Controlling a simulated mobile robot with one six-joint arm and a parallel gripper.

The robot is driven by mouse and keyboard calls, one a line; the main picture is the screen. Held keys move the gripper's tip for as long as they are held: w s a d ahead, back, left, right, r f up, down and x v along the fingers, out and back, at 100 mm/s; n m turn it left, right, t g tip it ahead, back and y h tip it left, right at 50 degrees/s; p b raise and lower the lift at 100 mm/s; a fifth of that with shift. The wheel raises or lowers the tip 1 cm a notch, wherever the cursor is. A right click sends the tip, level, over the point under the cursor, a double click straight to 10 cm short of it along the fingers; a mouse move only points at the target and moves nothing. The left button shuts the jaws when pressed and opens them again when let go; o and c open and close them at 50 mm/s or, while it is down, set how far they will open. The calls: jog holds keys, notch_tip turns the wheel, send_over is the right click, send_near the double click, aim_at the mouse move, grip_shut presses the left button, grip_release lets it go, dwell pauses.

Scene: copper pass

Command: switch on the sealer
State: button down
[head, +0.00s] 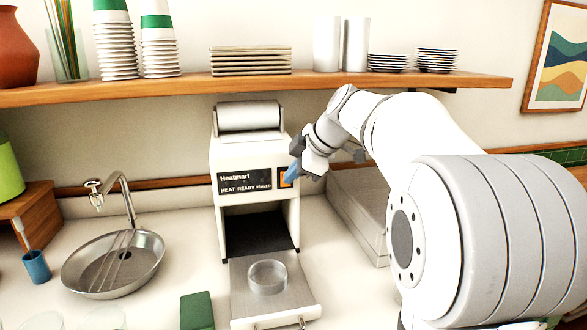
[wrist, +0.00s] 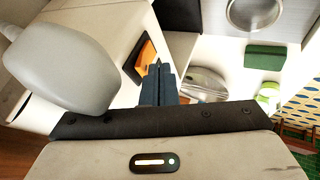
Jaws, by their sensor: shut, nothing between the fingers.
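The sealer (head: 228,158) is a white machine with a black front panel reading "Heatmarl" and "HEAT READY SEALER". An orange switch (head: 285,178) sits in a dark surround at the right end of that panel; it also shows in the wrist view (wrist: 149,51). My gripper (head: 292,171) is shut and empty, its blue fingertips at the switch's upper right and partly covering it in the head view. In the wrist view the fingertips (wrist: 158,70) are close beside the switch. I cannot tell whether they touch it. The switch's position is unclear.
A metal tray (head: 245,300) extends from the sealer's front with a clear round container (head: 268,277) on it. A green block (head: 197,310) lies left of the tray. A sink bowl (head: 85,270) is further left. A shelf (head: 180,90) with cups and plates runs above.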

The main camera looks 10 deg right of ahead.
jog(key=shift+w+r, duration=0.1)
jog(key=shift+w, duration=0.1)
jog(key=shift+r, duration=0.15)
jog(key=shift+w+g+p, duration=0.35)
jog(key=shift+g+p, duration=0.15)
jog(key=shift+p, duration=0.6)
jog(key=shift+r, duration=0.1)
jog(key=shift+r+p, duration=0.4)
jog(key=shift+r, duration=0.4)
jog(key=shift+s, duration=0.1)
